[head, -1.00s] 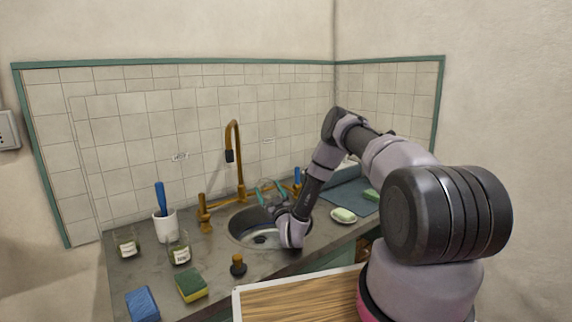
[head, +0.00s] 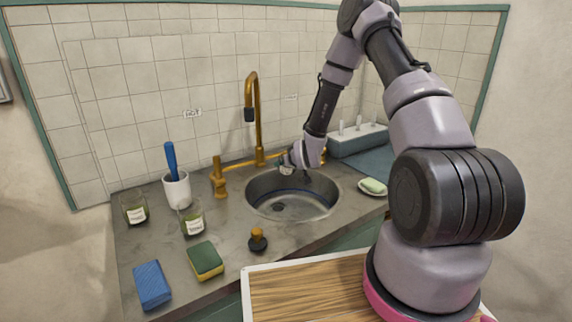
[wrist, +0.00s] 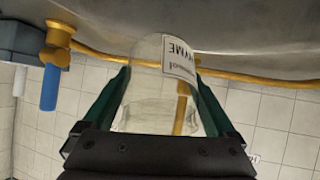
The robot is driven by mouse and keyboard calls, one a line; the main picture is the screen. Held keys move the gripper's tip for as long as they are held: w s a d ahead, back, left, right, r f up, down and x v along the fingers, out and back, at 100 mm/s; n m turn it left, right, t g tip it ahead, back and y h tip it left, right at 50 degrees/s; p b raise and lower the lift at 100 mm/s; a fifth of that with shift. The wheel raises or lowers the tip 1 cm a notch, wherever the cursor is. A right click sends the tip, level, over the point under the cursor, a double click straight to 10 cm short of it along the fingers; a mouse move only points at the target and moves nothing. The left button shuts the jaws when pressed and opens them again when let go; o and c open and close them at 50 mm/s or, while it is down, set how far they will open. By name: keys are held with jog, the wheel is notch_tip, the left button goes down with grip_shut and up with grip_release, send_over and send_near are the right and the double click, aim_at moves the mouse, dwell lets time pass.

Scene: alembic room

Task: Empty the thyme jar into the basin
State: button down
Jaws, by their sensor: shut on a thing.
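My gripper (wrist: 158,88) is shut on the thyme jar (wrist: 150,65), a clear glass jar with a white label reading THYME. The jar sits between the two green fingers. In the wrist view the surroundings appear upside down, with the counter at the top and wall tiles below. The glass looks see-through and I make out no clear contents.
A brass tap (head: 254,120) rises behind the basin, close to my gripper. On the left stand two labelled jars (head: 135,208) (head: 193,218) and a white cup (head: 177,190) with a blue-handled tool. Sponges (head: 205,260) (head: 152,284) and a stopper (head: 258,240) lie in front.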

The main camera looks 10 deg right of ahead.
jog(key=g, duration=0.4)
jog(key=shift+w+d+r, duration=0.15)
jog(key=shift+r, duration=0.25)
jog(key=shift+g, duration=1.4)
